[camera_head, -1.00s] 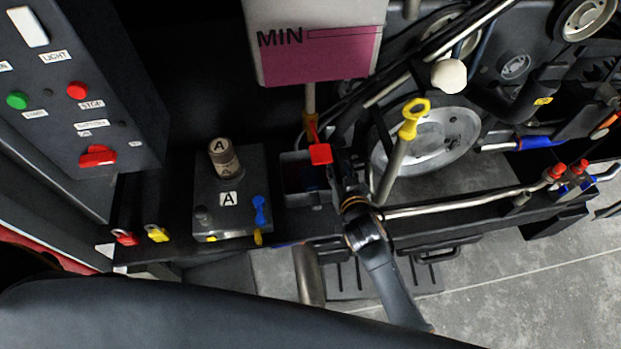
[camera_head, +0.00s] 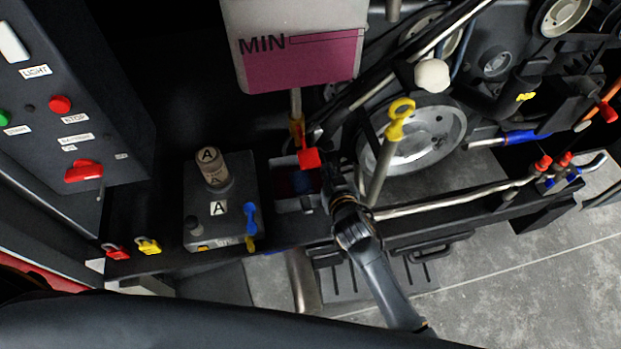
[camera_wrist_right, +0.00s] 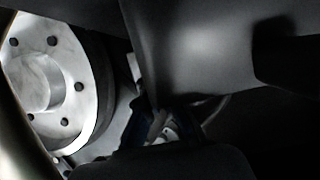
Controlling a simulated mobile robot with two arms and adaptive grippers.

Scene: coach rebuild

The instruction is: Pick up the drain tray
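A dark slotted tray-like piece (camera_head: 345,284) lies low on the grey floor, below the machine's front rail; it may be the drain tray, but I cannot be sure. My right arm crosses in front of it. My right gripper (camera_head: 327,172) is above and beyond it, among the machine parts, close to the red block and left of the yellow-ringed dipstick. Its fingertips are dark and blurred, so their opening is unclear. The right wrist view shows dark surfaces close up and a pale wheel (camera_wrist_right: 45,85) with bolt holes at left. My left gripper is not in view.
A dark open box (camera_head: 281,165) with red and blue inside sits beside my right gripper. The yellow-ringed dipstick (camera_head: 384,160), a tank marked MIN (camera_head: 290,20) and a front rail (camera_head: 450,205) crowd the area. Bare floor (camera_head: 520,285) is at lower right.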

